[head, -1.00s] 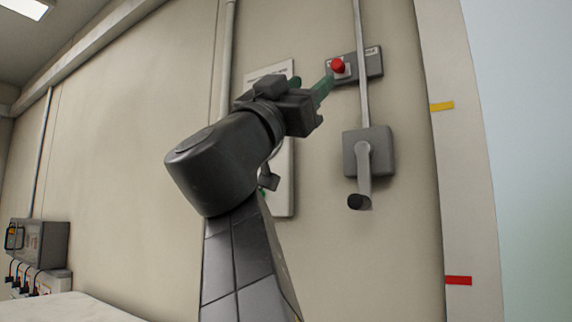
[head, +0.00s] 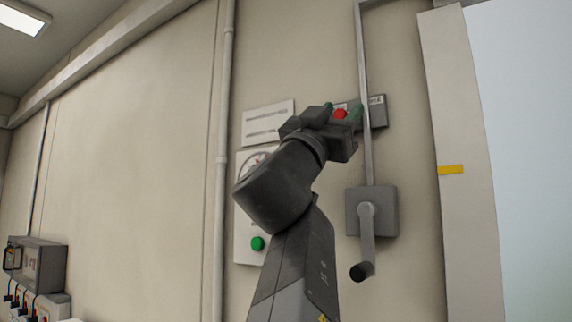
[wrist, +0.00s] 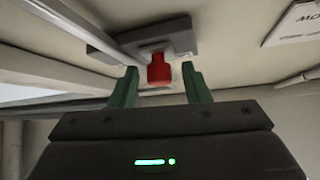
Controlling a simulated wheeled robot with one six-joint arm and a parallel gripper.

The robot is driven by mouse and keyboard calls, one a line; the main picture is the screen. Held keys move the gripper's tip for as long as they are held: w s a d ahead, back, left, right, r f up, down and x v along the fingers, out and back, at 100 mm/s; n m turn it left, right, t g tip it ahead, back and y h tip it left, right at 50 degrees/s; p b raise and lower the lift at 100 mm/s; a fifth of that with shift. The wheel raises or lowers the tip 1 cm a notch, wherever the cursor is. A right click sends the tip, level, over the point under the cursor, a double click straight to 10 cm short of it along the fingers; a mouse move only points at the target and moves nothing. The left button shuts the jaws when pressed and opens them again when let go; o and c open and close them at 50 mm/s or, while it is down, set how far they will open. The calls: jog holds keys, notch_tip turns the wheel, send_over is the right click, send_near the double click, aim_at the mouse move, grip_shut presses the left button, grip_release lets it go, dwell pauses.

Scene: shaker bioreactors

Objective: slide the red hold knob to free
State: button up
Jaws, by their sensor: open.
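The red hold knob (head: 340,114) sits on a dark grey wall plate (head: 377,111) high on the wall. The knob also shows in the wrist view (wrist: 159,69), between the two green fingertips. My gripper (head: 342,112) is open, with one finger on each side of the knob. In the wrist view (wrist: 159,86) a gap shows between the knob and each finger, so neither finger visibly touches it. The plate's left part and its lettering are mostly hidden behind my gripper in the head view.
A thin vertical conduit (head: 364,90) runs just right of the knob, down to a grey box with a crank handle (head: 367,240). A gauge panel with a green button (head: 257,243) and a white sign (head: 268,121) are left of my arm.

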jog(key=shift+d+r, duration=0.1)
grip_shut()
dwell(0.3)
